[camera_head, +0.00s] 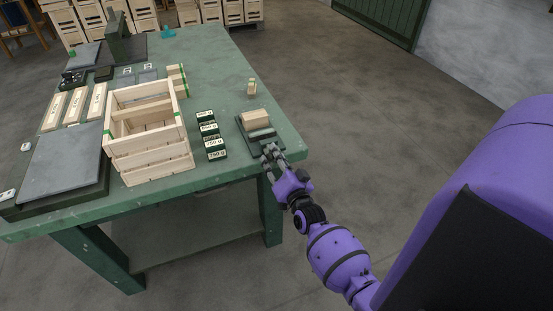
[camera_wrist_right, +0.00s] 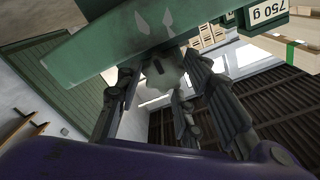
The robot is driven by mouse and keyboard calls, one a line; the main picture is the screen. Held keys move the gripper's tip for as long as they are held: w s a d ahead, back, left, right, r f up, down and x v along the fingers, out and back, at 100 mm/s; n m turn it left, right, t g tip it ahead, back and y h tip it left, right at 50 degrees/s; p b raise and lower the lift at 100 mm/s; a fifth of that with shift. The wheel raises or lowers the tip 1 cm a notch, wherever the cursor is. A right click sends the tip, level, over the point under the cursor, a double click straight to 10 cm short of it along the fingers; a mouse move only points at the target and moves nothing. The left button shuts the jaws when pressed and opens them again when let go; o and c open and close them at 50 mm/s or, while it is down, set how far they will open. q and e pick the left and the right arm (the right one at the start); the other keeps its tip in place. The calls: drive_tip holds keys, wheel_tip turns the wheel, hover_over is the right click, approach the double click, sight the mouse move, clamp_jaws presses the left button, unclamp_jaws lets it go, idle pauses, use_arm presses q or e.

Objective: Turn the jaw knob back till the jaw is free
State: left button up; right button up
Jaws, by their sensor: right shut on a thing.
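The small green vise (camera_head: 262,134) sits at the right front corner of the green table, with a pale wooden block (camera_head: 256,118) in it. My right gripper (camera_head: 269,152) is at the vise's near side, shut on the jaw knob. In the right wrist view the fingers (camera_wrist_right: 165,95) close around the grey jaw knob (camera_wrist_right: 160,73), just under the green vise body (camera_wrist_right: 130,38). The fingers hide much of the knob, and I cannot tell whether the jaw still presses on the block. My left gripper is not in view.
A slatted wooden crate (camera_head: 150,163) stands left of the vise. Several labelled weight blocks (camera_head: 210,137) line up between them. A small wooden piece (camera_head: 252,87) stands behind the vise near the right table edge (camera_head: 284,118). The floor right of the table is clear.

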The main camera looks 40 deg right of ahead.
drive_tip(key=shift+s+d, duration=0.15)
drive_tip(key=shift+d, duration=0.05)
drive_tip(key=o, duration=1.1)
drive_tip(key=v, duration=1.2)
